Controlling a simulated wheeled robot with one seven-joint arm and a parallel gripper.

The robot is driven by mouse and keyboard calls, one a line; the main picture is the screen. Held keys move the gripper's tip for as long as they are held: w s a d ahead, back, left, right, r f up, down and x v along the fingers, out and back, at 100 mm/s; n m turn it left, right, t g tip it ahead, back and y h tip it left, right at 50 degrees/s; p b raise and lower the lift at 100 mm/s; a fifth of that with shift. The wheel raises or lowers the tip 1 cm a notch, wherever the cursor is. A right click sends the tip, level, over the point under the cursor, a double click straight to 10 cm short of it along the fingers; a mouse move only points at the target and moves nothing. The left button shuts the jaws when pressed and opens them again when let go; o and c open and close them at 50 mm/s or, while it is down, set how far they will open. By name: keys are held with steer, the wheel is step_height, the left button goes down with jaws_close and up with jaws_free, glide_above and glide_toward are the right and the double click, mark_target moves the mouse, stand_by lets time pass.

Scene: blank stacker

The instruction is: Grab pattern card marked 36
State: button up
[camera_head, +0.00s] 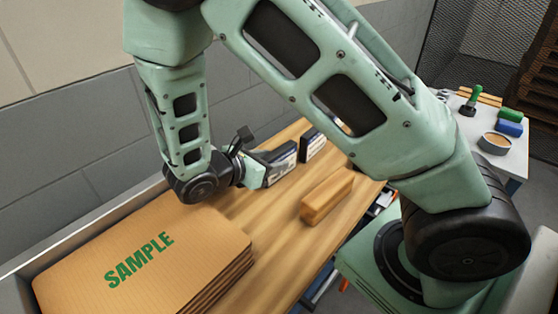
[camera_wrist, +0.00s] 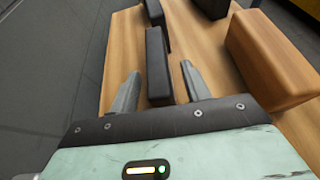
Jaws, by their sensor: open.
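Dark upright slabs with pale printed faces stand on the wooden bench; these look like the pattern cards. The nearer card (camera_head: 283,162) is at my gripper, and a farther card (camera_head: 312,144) stands behind it to the right. I cannot read any number, so I cannot tell which is 36. In the wrist view my gripper (camera_wrist: 160,72) is open, with one finger on each side of the nearest dark slab (camera_wrist: 158,50). I cannot tell whether the fingers touch it. Two more dark slabs, one straight beyond (camera_wrist: 154,12) and one at upper right (camera_wrist: 212,6), are partly visible.
A wooden block (camera_head: 327,198) lies right of the cards; it also shows in the wrist view (camera_wrist: 275,55). A cardboard stack marked SAMPLE (camera_head: 190,235) covers the bench's near left. A grey wall runs behind. A side table (camera_head: 512,158) holds a stamp, coloured blocks and a bowl.

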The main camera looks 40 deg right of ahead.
steer(key=shift+x, duration=0.8)
jaws_close()
steer(key=shift+r+p, duration=0.2)
steer(key=shift+p, duration=0.1)
